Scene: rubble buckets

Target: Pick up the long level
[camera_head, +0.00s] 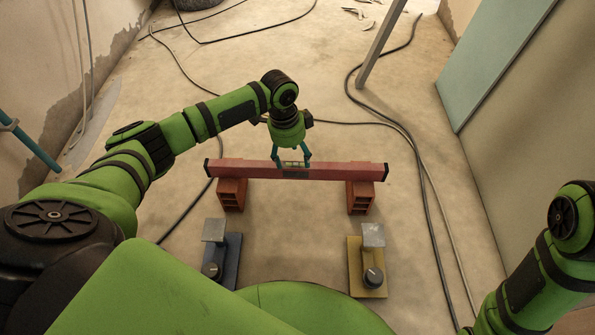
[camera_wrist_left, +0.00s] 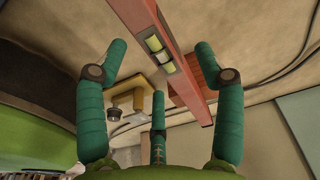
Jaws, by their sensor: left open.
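The long level (camera_head: 335,172) is a red bar with dark end caps and a vial window near its middle. It lies across two orange-brown blocks, the left block (camera_head: 231,194) and the right block (camera_head: 360,197). My left gripper (camera_head: 291,162) is above the middle of the level, fingers pointing down. In the left wrist view the level (camera_wrist_left: 148,18) passes between the spread fingers of the left gripper (camera_wrist_left: 160,75). The gripper is open, and I cannot tell whether a finger touches the level. My right arm shows at the lower right, but its gripper is out of view.
A blue-based device (camera_head: 222,262) and a yellow-based device (camera_head: 366,275) stand on the floor in front of the level. Black cables (camera_head: 417,160) run along the floor at right. A grey post (camera_head: 381,48) and a pale blue panel (camera_head: 490,60) stand behind and at right.

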